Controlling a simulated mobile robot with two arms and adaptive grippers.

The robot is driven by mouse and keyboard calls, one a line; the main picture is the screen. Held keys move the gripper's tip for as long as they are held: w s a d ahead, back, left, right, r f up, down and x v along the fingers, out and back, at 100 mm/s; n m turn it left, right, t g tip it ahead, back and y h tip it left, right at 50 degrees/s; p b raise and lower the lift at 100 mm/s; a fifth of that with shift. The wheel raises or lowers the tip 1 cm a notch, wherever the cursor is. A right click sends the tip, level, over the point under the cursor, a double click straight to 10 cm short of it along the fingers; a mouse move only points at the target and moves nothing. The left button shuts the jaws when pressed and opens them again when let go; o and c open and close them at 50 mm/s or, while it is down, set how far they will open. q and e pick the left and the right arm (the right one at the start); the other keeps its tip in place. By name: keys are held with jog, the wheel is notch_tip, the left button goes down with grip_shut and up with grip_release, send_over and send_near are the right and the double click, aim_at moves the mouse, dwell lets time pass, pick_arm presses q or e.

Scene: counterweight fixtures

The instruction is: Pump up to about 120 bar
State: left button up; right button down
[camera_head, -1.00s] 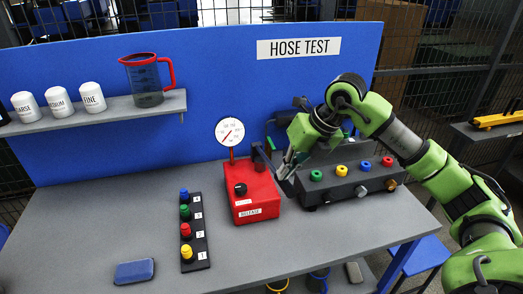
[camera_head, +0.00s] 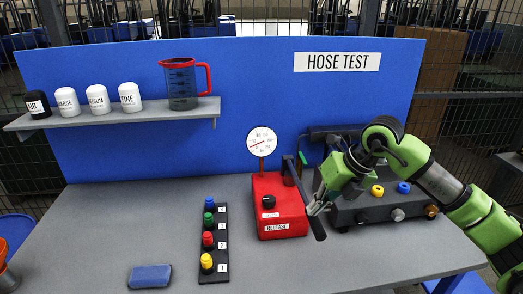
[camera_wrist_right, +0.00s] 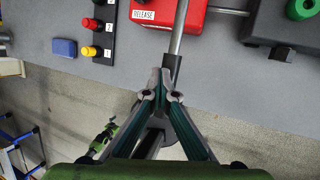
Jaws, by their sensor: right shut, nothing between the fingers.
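The red hand pump (camera_head: 278,192) stands on the bench, with a RELEASE label and a black knob (camera_head: 268,202) on it. Its dark lever (camera_head: 309,205) slants down towards the front right. The round white gauge (camera_head: 262,141) stands behind the pump; its red needle shows, but the figures are too small to read. My right gripper (camera_head: 322,203) is shut beside the lever. In the right wrist view the gripper's fingertips (camera_wrist_right: 166,86) are at the end of the lever's black grip (camera_wrist_right: 172,68); I cannot tell whether they touch. My left gripper is not in view.
A dark fixture (camera_head: 365,212) with coloured rings stands right of the pump. A strip of coloured plugs (camera_head: 215,245) and a blue block (camera_head: 150,276) lie to the left.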

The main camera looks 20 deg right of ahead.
aim_at(317, 217)
notch_tip(317, 217, down, 5)
jog(key=b, duration=0.3)
jog(key=shift+r, duration=0.2)
jog(key=shift+w+r+p, duration=0.1)
jog(key=shift+r+p, duration=0.45)
notch_tip(317, 217, up, 12)
jog(key=p, duration=0.8)
jog(key=shift+f+p, duration=0.25)
jog(key=shift+p, duration=0.15)
